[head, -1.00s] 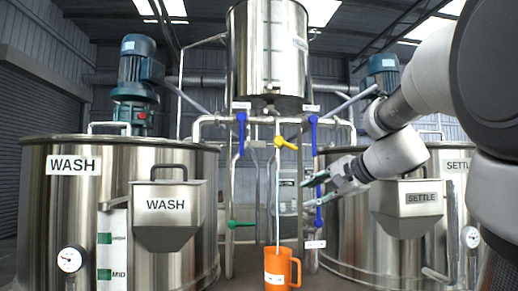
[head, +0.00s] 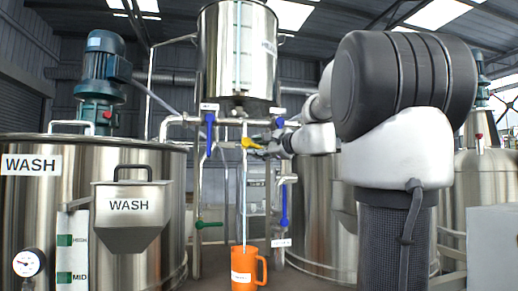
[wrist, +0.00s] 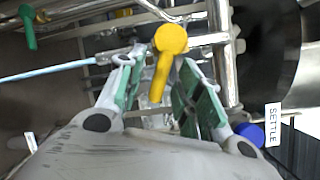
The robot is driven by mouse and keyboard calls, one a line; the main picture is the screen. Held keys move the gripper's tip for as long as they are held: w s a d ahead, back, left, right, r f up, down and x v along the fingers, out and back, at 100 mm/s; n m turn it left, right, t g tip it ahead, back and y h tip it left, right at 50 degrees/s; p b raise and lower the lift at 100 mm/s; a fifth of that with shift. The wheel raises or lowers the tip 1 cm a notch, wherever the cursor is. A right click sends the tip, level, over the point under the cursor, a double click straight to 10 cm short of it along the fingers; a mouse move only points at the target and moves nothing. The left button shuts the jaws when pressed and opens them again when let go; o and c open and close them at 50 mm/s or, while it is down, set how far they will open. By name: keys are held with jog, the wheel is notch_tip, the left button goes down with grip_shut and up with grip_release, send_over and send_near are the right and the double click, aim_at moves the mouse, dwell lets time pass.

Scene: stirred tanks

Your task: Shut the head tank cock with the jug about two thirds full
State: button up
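The head tank (head: 237,50) hangs high in the middle. The yellow cock handle (head: 249,143) is below it and also shows in the wrist view (wrist: 168,55). A thin pale stream (head: 244,200) runs from the cock down to the orange jug (head: 243,270), and shows at left in the wrist view (wrist: 50,73). The jug's inside is hidden, so its level cannot be told. My gripper (head: 262,148) is at the handle's right. In the wrist view, my gripper (wrist: 158,90) is open, its green-padded fingers on either side of the handle; contact cannot be told.
Blue valve handles (head: 210,132) flank the cock, and a green handle (head: 208,224) sits lower left. The wash tank (head: 165,165) with its hopper (head: 133,215) stands at left. Another large tank (head: 328,205) stands behind my arm. Pipes cross close around the cock.

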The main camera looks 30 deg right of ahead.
grip_shut()
notch_tip(320, 180, up, 2)
jog(key=n+g+h, duration=0.1)
jog(key=n+g, duration=0.1)
jog(key=n, duration=0.2)
jog(key=shift+s+d, duration=0.1)
jog(key=shift+d, duration=0.05)
grip_release()
dwell(0.4)
